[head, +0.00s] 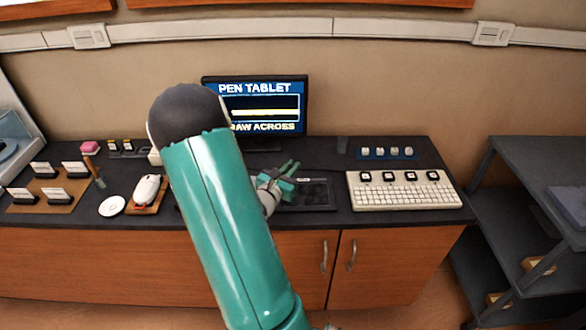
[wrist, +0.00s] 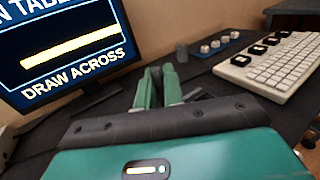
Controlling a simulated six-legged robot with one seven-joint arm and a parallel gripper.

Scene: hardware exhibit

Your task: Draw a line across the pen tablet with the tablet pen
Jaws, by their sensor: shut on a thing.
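The pen tablet (head: 318,197) is a dark flat pad on the counter in front of the monitor, partly hidden by my arm and gripper. My gripper (head: 291,167) is over its left part, with green fingers pointing toward the back. In the wrist view my gripper (wrist: 157,74) has its fingers close together, shut on the tablet pen. The pen is mostly hidden by the fingers, and I cannot tell whether its tip touches the tablet. The monitor (head: 303,97) reads "PEN TABLET" and "DRAW ACROSS" with a yellow bar; it also shows in the wrist view (wrist: 112,62).
A white keyboard (head: 405,197) stands right of the tablet, with a blue strip of knobs (head: 387,153) behind it. A dark shelf (head: 535,190) stands at right.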

